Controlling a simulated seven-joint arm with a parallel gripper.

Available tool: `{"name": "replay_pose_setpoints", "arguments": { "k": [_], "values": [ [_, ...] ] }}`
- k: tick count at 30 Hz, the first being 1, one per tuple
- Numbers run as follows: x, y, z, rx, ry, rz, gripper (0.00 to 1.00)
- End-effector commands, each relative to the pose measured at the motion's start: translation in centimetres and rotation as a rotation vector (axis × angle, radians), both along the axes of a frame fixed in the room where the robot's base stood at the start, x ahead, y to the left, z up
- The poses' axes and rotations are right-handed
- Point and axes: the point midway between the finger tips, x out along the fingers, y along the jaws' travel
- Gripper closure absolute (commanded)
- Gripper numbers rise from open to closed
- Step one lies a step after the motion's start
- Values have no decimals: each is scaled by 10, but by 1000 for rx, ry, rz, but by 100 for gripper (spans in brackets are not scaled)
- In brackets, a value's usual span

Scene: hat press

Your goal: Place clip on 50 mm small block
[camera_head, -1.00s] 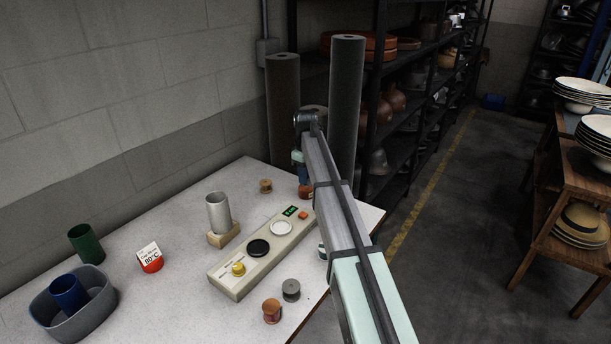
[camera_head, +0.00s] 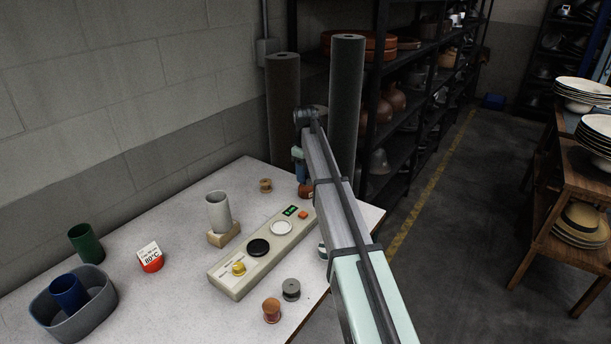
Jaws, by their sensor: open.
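My arm reaches from the bottom right over the table's right side to a dark joint, with teal and blue wrist parts hanging below it. My gripper's fingers are hidden behind the arm. I cannot pick out the clip, and no 50 mm mark is readable. Small spool-shaped pieces stand on the table: a copper one (camera_head: 271,310) and a grey one (camera_head: 291,289) at the front, and a wooden one (camera_head: 265,185) at the back. A reddish-brown rounded piece (camera_head: 305,191) is partly covered by the arm. A pale cylinder (camera_head: 219,211) stands upright on a wooden base (camera_head: 223,236).
A beige device (camera_head: 233,284) with a green display, a black and a white disc and a yellow knob lies mid-table. A grey tub (camera_head: 93,317) holds a blue cup (camera_head: 68,293). A green cup (camera_head: 86,243) and a red-based 80°C sign (camera_head: 150,258) stand left. Two dark columns rise behind.

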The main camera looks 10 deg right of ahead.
Motion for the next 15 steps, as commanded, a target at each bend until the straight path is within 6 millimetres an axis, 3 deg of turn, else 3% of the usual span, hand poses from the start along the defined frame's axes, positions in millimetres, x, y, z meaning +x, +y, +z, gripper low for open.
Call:
{"name": "replay_pose_setpoints", "arguments": {
  "k": [15],
  "values": [
    [1,0,90,0,-1,0,50]
  ]
}}
